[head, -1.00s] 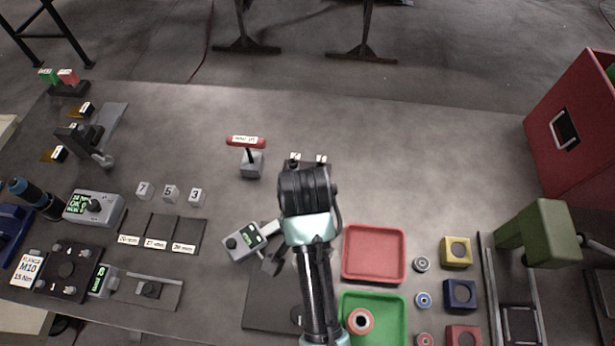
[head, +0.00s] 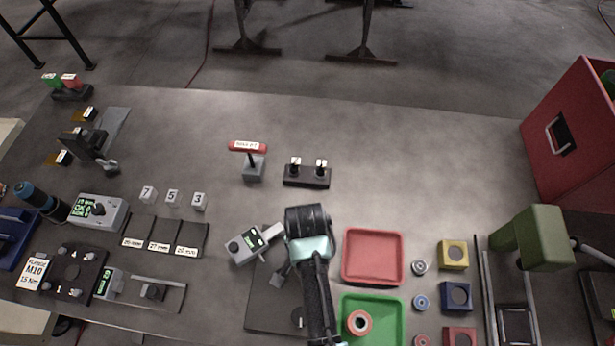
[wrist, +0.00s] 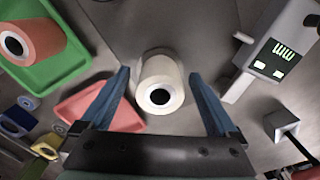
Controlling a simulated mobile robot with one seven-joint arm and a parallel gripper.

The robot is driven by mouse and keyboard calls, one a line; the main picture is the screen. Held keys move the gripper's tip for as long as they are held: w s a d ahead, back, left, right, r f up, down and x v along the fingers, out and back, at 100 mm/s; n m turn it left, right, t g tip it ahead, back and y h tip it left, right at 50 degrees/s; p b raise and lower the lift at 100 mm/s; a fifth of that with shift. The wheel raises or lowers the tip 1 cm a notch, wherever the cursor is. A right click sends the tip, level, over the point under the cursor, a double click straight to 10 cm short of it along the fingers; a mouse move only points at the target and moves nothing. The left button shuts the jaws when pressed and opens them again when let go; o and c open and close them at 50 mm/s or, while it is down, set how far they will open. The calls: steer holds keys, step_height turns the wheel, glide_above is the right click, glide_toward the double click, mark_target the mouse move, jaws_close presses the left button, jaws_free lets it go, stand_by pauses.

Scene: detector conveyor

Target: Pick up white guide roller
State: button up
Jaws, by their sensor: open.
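The white guide roller (wrist: 160,85) stands in the middle of the wrist view, with its dark round bore facing the camera. My gripper (wrist: 160,76) is open, with one blue finger to the left of the roller and one to the right. Gaps show between the roller and both fingers, and nothing is held. In the head view my arm covers the roller and the gripper.
A grey gauge with a display (wrist: 270,60) stands right of the roller and also shows in the head view (head: 250,243). The red tray (head: 372,257) is close by on the other side. The green tray (head: 397,303) holds a reddish roller (head: 359,323).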

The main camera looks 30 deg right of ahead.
steer(key=shift+c, duration=0.3)
jaws_close()
steer(key=shift+r, duration=0.1)
